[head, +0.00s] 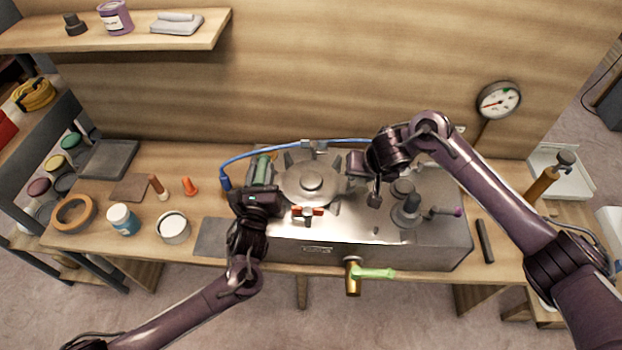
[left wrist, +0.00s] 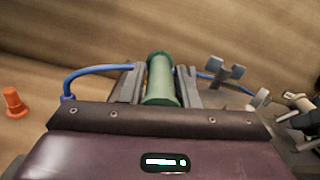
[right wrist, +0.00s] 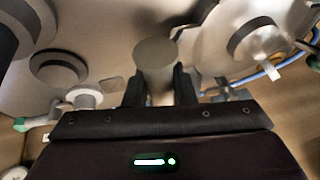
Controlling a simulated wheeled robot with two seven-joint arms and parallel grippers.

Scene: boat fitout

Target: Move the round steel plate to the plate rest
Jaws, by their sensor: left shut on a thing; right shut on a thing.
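A round steel plate (head: 296,190) with a raised centre hub sits on the grey steel bench unit between my grippers. It also shows in the right wrist view (right wrist: 236,48). My left gripper (head: 260,190) is shut on a green cylinder (left wrist: 160,78) at the plate's left; whether the cylinder joins the plate is unclear. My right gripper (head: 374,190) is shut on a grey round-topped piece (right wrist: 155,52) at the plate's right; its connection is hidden. Upright grey brackets (left wrist: 225,75) stand near the plate. I cannot tell which thing is the plate rest.
A blue hose (head: 236,160) arches behind the plate. A red-handled part (head: 308,211) lies in front. Knobs (head: 408,212) stand at the right.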

